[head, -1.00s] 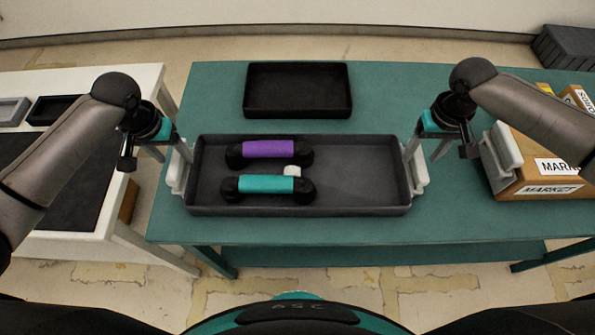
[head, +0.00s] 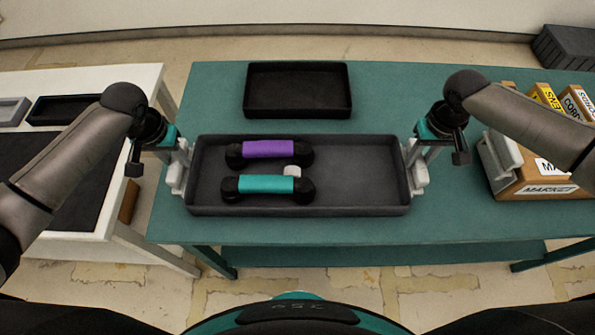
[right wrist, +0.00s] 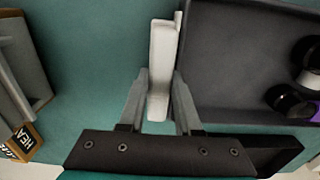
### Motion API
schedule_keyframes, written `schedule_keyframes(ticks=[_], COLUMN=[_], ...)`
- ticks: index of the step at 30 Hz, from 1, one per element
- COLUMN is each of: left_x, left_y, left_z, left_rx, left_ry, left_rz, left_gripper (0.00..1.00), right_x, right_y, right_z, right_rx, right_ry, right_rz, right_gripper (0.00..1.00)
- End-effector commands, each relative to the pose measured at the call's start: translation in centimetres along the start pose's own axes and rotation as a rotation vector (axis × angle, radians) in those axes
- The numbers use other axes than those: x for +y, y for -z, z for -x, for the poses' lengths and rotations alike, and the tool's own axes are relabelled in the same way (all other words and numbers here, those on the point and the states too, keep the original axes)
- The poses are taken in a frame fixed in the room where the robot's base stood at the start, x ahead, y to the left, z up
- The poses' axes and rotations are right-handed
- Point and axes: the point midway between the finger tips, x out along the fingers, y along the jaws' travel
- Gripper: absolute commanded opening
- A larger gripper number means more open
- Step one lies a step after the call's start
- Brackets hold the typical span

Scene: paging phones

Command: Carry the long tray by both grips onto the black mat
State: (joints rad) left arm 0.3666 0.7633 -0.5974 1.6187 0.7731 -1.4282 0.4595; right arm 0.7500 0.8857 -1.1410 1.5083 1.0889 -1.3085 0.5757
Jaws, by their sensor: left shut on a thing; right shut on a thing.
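My left gripper (head: 181,160) is shut on the tray's white left grip (head: 176,178). My right gripper (head: 414,160) is shut on the white right grip (head: 419,178); in the right wrist view its fingers (right wrist: 158,95) stand on both sides of that grip (right wrist: 162,60). The black mat (head: 85,210) lies on the white table at the left, partly hidden by my left arm.
A black empty tray (head: 298,90) stands behind the long tray on the green table (head: 205,90). A cardboard box (head: 540,188) with labelled packs stands at the right. Small trays sit at the back of the white table (head: 140,82). A floor gap separates the tables.

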Motion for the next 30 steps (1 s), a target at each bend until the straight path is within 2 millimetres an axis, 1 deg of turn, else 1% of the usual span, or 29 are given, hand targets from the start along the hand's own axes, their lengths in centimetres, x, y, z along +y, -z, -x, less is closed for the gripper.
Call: schedule_keyframes(ticks=[1, 5, 6, 30], left_x=[0.0, 0.0, 0.0, 0.0], left_y=[0.01, 0.02, 0.02, 0.04], left_z=[0.02, 0.03, 0.03, 0.06], left_rx=[0.0, 0.0, 0.0, 0.001], left_ry=[0.0, 0.0, 0.0, 0.0], left_rz=[0.0, 0.0, 0.0, 0.0], left_gripper=[0.16, 0.01, 0.0, 0.0], right_x=[0.0, 0.01, 0.01, 0.01], right_y=[0.01, 0.02, 0.02, 0.04], right_z=[0.02, 0.03, 0.03, 0.06], right_rx=[0.0, 0.0, 0.0, 0.001], right_ry=[0.0, 0.0, 0.0, 0.0], right_rz=[0.0, 0.0, 0.0, 0.0], right_gripper=[0.16, 0.01, 0.0, 0.0])
